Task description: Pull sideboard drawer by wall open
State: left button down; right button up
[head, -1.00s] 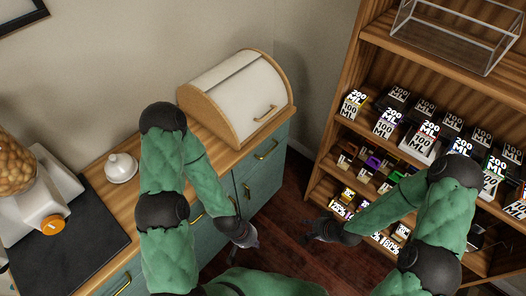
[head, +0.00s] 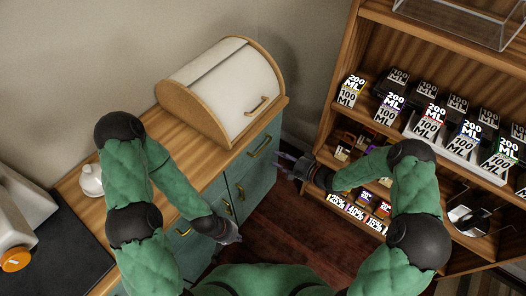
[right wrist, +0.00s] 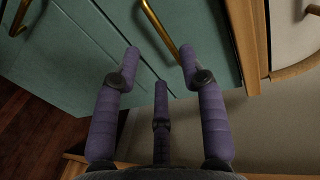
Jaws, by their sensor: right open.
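The sideboard (head: 195,240) is green with a wooden top and brass handles. Its drawer by the wall (head: 270,143) looks flush with the front. This drawer's brass handle (head: 260,147) also shows in the right wrist view (right wrist: 160,27). My right gripper (head: 284,164) is open and empty in front of the drawer. In the right wrist view the right gripper (right wrist: 160,60) has its purple fingers spread, with the handle's end between the tips; contact cannot be told. My left gripper (head: 232,238) hangs in front of the sideboard, its fingers too small to judge.
A white and wooden bread box (head: 225,85) stands on the sideboard. A wooden shelf unit (head: 345,60) with several labelled boxes stands at the right, close behind my right arm. Dark wooden floor (head: 280,225) lies free between the two.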

jog(key=b+x, duration=0.2)
jog(key=x, duration=0.6)
jog(key=shift+w+a, duration=0.1)
jog(key=shift+a, duration=0.05)
jog(key=shift+c, duration=0.3)
grip_shut()
